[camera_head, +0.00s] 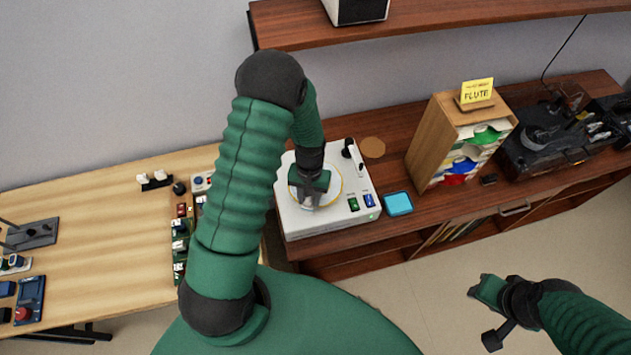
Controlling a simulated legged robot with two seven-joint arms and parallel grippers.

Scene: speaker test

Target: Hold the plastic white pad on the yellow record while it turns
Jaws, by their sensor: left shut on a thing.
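The white turntable (291,224) stands on the brown wooden cabinet. The yellow record (338,190) lies on it and shows only as a thin yellow rim around my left gripper. My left gripper (309,196) points down over the middle of the record and is shut on a small pale thing, seemingly the white pad (308,204), which is mostly hidden. I cannot tell whether the pad touches the record. My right gripper (482,291) hangs above the floor at lower right, away from the turntable; its jaws are unclear.
A cyan square (398,204) and a round brown disc (373,147) lie right of the turntable. A wooden record box (433,133) with a yellow FLUTE sign (478,91) stands farther right, beside dark equipment (560,130). A shelf (430,20) hangs above. A light wood table (110,240) with devices is left.

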